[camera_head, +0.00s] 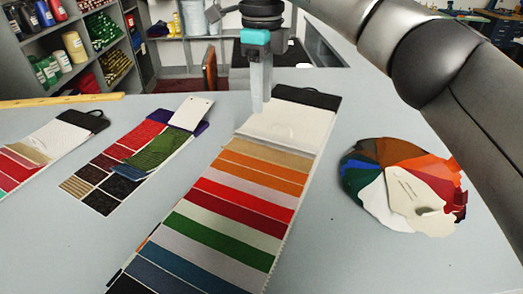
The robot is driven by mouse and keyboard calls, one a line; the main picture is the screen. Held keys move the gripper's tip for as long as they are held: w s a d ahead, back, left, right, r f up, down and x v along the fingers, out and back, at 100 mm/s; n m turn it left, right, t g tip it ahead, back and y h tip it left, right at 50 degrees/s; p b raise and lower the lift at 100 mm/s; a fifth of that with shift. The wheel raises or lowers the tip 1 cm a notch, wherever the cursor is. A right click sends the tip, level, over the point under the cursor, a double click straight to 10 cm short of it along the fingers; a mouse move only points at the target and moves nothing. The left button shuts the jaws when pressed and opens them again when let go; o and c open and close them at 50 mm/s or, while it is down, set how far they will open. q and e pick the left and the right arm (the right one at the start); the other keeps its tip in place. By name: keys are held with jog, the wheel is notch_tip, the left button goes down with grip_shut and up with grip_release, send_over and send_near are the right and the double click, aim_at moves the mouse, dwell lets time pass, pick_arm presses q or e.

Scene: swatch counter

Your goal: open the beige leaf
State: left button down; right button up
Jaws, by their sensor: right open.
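The long swatch book (231,207) lies in the middle of the counter, with a black clip end at the back. Its coloured leaves overlap in a stack of strips. The beige leaf (270,149) shows as a strip between the white top part (289,124) and the orange strips. My right gripper (261,108) points down over the left side of the white part, behind the beige leaf. It holds nothing that I can see. Its fingers look nearly in line, and I cannot tell whether the tips touch the book. My left gripper is not in view.
A round fan of colour swatches (408,187) lies at the right, below my right arm. Two smaller swatch books, one with fabric patches (125,160) and one at the far left (46,141), lie to the left. A wooden stick (62,101) lies along the back left edge.

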aim_at(261, 158)
notch_tip(261, 158, down, 13)
jog(key=shift+r+b, duration=0.1)
jog(key=shift+b, duration=0.95)
jog(key=shift+f, duration=0.5)
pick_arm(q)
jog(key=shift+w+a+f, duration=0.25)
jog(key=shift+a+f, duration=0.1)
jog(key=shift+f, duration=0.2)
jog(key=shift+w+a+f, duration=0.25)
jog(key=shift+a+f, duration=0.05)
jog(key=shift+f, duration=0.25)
pick_arm(e)
jog(key=c, duration=0.6)
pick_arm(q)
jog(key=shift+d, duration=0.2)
pick_arm(e)
grip_shut()
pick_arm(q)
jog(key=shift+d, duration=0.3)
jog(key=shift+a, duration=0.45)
pick_arm(e)
jog(key=shift+a, duration=0.1)
